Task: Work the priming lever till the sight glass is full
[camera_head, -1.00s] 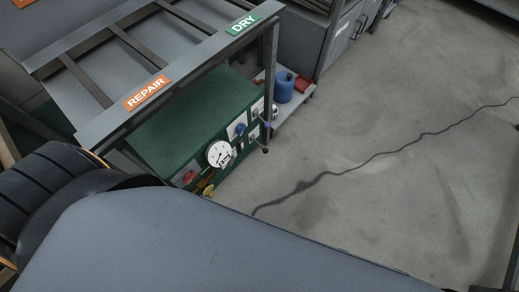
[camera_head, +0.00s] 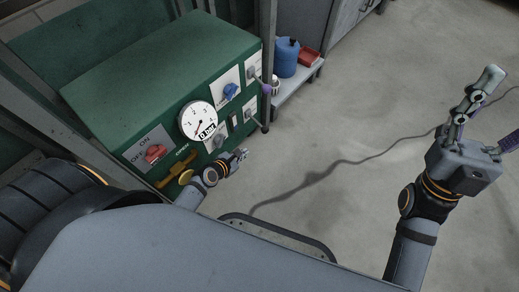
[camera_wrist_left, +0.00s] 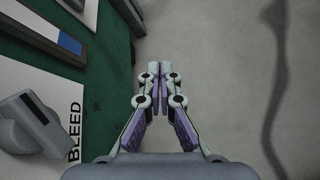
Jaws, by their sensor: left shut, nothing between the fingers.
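The green pump unit (camera_head: 165,85) has a front panel of controls in the head view. My left gripper (camera_head: 243,154) is shut and empty, low in front of the panel. In the left wrist view its fingertips (camera_wrist_left: 155,75) meet over the floor, right of a grey knob (camera_wrist_left: 35,125) on a plate marked BLEED. A narrow upright window (camera_head: 234,121), possibly the sight glass, is too small to read. I cannot tell which handle is the priming lever; a yellow handle (camera_head: 176,171) sits at the lower left. My right gripper (camera_head: 500,108) is open and empty over the floor, far right.
The panel also carries a dial gauge (camera_head: 198,121) marked 0 bar, a red knob (camera_head: 154,153) and a blue knob (camera_head: 231,91). A blue can (camera_head: 286,58) and a red tray (camera_head: 308,57) stand on a low shelf behind. Open floor with a dark cable lies right.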

